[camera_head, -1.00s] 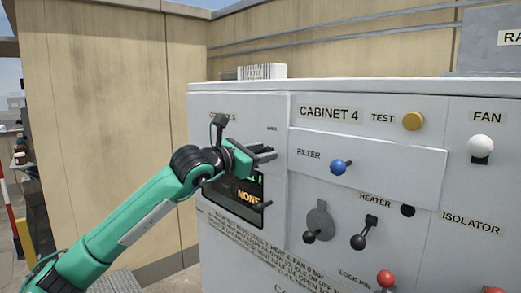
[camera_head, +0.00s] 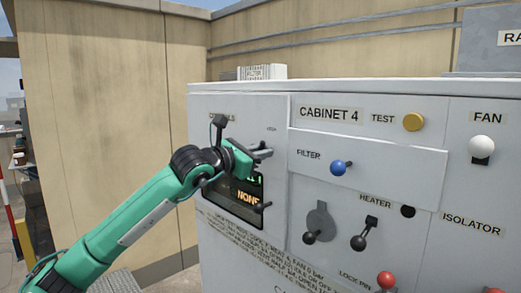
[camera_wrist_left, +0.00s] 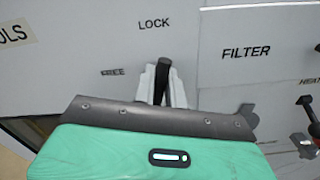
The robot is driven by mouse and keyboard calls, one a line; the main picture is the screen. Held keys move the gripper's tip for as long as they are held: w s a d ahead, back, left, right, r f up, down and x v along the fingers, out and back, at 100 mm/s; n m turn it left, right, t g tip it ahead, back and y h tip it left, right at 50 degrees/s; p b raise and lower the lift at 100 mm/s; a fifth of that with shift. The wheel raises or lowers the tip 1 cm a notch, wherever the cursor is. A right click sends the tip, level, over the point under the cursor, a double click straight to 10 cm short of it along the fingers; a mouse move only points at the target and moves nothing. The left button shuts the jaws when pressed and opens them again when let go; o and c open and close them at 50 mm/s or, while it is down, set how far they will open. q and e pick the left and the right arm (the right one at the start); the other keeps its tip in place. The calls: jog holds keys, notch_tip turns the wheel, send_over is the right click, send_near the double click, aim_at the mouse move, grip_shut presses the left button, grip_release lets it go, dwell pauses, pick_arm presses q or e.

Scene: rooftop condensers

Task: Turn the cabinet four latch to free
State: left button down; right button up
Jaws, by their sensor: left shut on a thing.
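The cabinet four latch is a black lever (camera_wrist_left: 161,80) in the left wrist view. It points nearly straight up toward the LOCK label (camera_wrist_left: 154,23), with the FREE label (camera_wrist_left: 113,72) to its left. My left gripper (camera_head: 264,153) is at the upper left of the cabinet 4 front (camera_head: 330,130). Its two pale fingers are closed on the lever from both sides, as the left wrist view shows. The lever's base is hidden by the gripper, and in the head view the fingers mostly cover it. My right gripper is not in view.
A display (camera_head: 250,197) sits just below my gripper. To the right are the blue filter knob (camera_head: 338,168), the yellow test button (camera_head: 413,121), the white fan knob (camera_head: 481,146) and black heater lever (camera_head: 358,242). A tan wall (camera_head: 110,110) stands behind.

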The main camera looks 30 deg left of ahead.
pick_arm(q)
jog(key=shift+a, duration=0.1)
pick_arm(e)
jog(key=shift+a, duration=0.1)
pick_arm(q)
jog(key=c, duration=1.9)
grip_release()
jog(key=o, duration=1.1)
jog(key=shift+a+f, duration=0.1)
jog(key=shift+a, duration=0.05)
jog(key=shift+c, duration=0.2)
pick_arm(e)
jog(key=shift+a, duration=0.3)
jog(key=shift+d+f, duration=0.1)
pick_arm(q)
jog(key=b+v, duration=0.7)
jog(key=v, duration=0.7)
jog(key=shift+b, duration=0.4)
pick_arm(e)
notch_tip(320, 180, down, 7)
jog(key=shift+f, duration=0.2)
